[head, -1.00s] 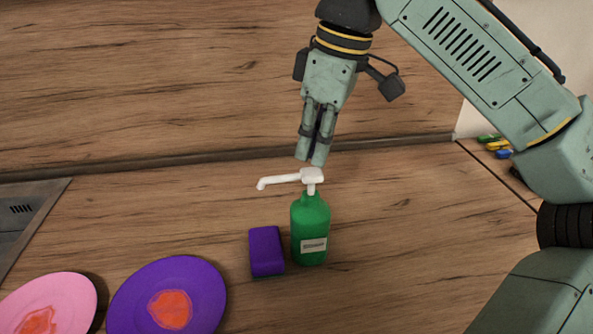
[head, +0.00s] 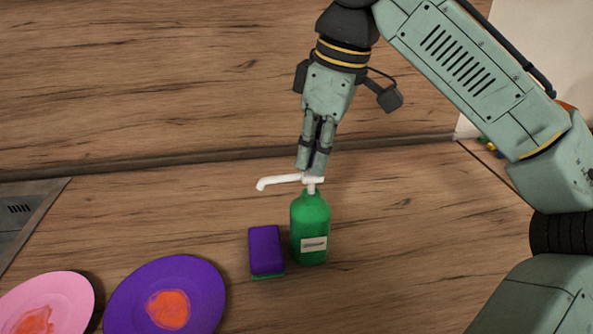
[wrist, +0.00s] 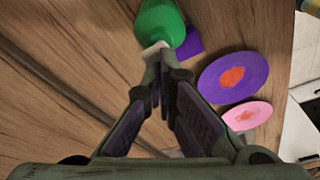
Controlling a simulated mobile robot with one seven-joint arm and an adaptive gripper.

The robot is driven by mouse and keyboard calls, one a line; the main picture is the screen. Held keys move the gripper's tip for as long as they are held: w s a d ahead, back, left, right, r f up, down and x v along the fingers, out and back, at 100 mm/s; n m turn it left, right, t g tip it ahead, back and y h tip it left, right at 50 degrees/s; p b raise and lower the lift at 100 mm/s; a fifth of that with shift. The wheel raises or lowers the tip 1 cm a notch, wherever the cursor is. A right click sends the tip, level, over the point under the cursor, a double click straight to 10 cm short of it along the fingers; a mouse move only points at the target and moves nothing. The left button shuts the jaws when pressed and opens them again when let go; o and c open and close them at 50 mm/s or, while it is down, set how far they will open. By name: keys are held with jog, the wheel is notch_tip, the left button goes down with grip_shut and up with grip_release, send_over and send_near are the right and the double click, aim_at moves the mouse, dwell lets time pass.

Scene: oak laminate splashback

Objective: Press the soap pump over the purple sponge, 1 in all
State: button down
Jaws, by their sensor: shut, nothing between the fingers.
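The green soap bottle (head: 311,222) stands upright on the counter with a white pump head (head: 284,182) whose spout points left. The purple sponge (head: 265,249) lies just left of the bottle, and the spout's tip is above and a little left of it in the head view. My gripper (head: 312,170) is shut and empty, pointing down, with its fingertips at the top of the pump head and covering part of it. In the wrist view the fingertips (wrist: 157,52) overlap the white pump head, beside the green bottle (wrist: 162,22); the sponge (wrist: 192,42) is partly hidden behind the bottle.
A purple plate (head: 205,290) with an orange-red patch and a pink plate (head: 75,290) lie at the front left. A metal sink edge (head: 35,220) is at the left. Small coloured items (head: 490,145) lie at the right. The counter right of the bottle is clear.

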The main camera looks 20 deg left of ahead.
jog(key=shift+f, duration=0.55)
jog(key=shift+r, duration=0.1)
jog(key=shift+r+p, duration=1.25)
jog(key=shift+r, duration=0.3)
jog(key=shift+r, duration=2.95)
